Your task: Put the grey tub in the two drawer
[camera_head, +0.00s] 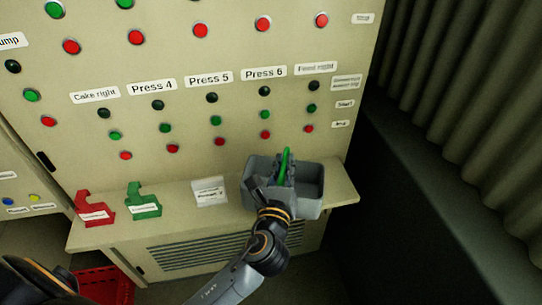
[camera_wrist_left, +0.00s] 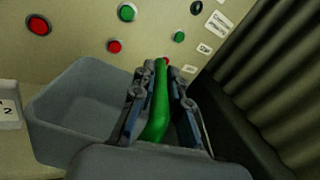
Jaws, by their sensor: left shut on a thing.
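The grey tub (camera_head: 309,181) stands on the ledge of a beige control panel, at its right end. It also shows in the left wrist view (camera_wrist_left: 70,100), left of the fingers. My left gripper (camera_head: 283,172) is over the tub, its fingers shut on a long green curved thing (camera_wrist_left: 159,100). The green thing (camera_head: 287,155) points up between the fingers; its lower end is hidden. Whether the fingers touch the tub I cannot tell. A white tag (camera_head: 210,191) with a 2 stands on the ledge left of the tub. I cannot make out an open drawer. My right gripper is not in view.
A red holder (camera_head: 95,208) and a green holder (camera_head: 144,200) stand further left on the ledge (camera_head: 345,190). A red crate (camera_head: 105,285) is low at the left. Push buttons and labels cover the panel. A dark corrugated wall (camera_head: 470,110) rises at the right.

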